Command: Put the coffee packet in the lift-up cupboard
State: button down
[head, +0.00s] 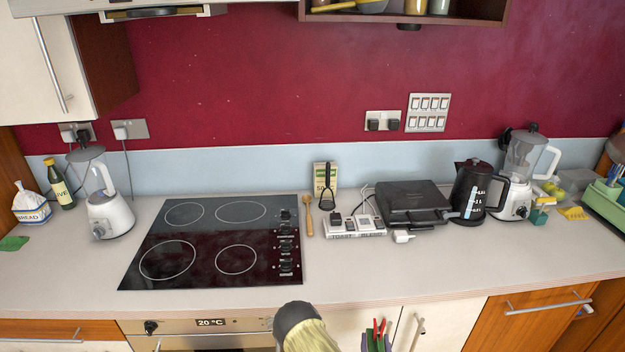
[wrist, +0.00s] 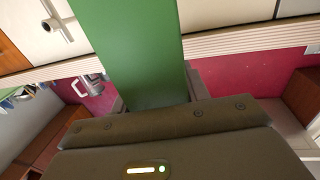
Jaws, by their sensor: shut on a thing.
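My gripper (wrist: 160,105) shows in the wrist view as a dark olive body with a small lit bar. It is shut on a plain green, flat-sided thing, which I take as the coffee packet (wrist: 135,45). The packet runs from the gripper to the top edge of the picture; no label shows. My fingertips are mostly hidden behind it. An open-fronted wall cupboard (head: 505,12) is cut off by the top edge, with mugs inside. I cannot tell if it is the lift-up one or if its door is raised.
The worktop (head: 430,265) holds a hob (head: 200,262), a blender (head: 108,208), a black grill (head: 411,200), a kettle (head: 476,190) and another blender (head: 523,165). A white cupboard (head: 65,55) hangs upper left beside the hood (head: 200,8). The worktop's front strip is clear.

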jog(key=shift+a+f+n+y, duration=0.6)
jog(key=shift+a+f+y, duration=0.2)
jog(key=shift+a+f, duration=0.1)
jog(key=shift+w+d+r, duration=0.1)
jog(key=shift+w+r, duration=0.05)
jog(key=shift+r, duration=0.05)
dwell(0.6)
